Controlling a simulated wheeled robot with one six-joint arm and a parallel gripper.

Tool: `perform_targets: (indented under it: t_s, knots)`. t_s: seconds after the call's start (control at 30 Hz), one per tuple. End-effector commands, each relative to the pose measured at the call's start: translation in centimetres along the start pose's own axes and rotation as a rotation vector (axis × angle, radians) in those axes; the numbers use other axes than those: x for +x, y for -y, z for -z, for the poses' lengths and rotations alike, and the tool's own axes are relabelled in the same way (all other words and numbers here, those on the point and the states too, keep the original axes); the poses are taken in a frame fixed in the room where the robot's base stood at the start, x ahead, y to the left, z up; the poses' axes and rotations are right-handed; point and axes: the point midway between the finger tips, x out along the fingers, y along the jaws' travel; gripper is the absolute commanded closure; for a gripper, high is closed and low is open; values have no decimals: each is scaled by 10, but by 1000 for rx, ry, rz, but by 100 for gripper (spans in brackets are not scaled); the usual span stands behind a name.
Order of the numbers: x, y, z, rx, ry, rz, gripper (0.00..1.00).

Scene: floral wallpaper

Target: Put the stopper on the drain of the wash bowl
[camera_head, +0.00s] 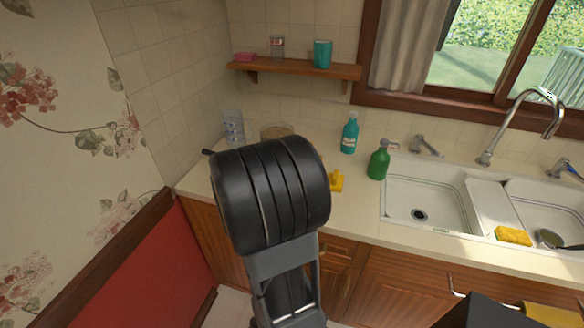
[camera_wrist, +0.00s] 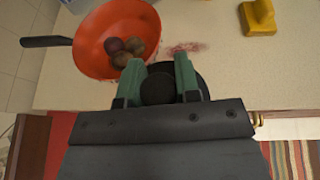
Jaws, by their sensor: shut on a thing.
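My gripper (camera_wrist: 170,78) has green fingers and is shut on a black round stopper (camera_wrist: 158,89) in the wrist view. A dark disc-like part of it shows behind the right finger. It is over the counter's front edge, just in front of an orange-red pan. In the head view my arm hides the gripper and the stopper. The wash bowl (camera_head: 400,205) is a white sink basin at the right of the head view. Its dark round drain (camera_head: 419,215) is in the basin floor and shows uncovered.
The orange-red pan (camera_wrist: 92,60) holds several round things. A yellow object (camera_head: 336,181) stands on the counter (camera_head: 360,215). A green bottle (camera_head: 379,162) and teal bottle (camera_head: 350,135) stand left of the sink. A yellow sponge (camera_head: 513,236) lies on its front edge; a faucet (camera_head: 487,155) rises behind.

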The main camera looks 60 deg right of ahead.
Motion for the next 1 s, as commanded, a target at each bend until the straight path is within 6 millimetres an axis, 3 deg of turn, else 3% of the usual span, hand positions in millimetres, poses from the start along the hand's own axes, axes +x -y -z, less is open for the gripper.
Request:
perform_targets:
  t_s: [0.03,0.2,0.4,0.5,0.63,1.0]
  knots:
    - [9,30,-4,31,0,74,94]
    - [20,106,-12,109,-6,265,94]
    - [20,159,-14,165,-13,395,94]
    - [21,170,-14,176,-15,426,94]
    - [36,169,-13,182,-19,440,94]
    - [116,132,-1,180,-21,441,94]
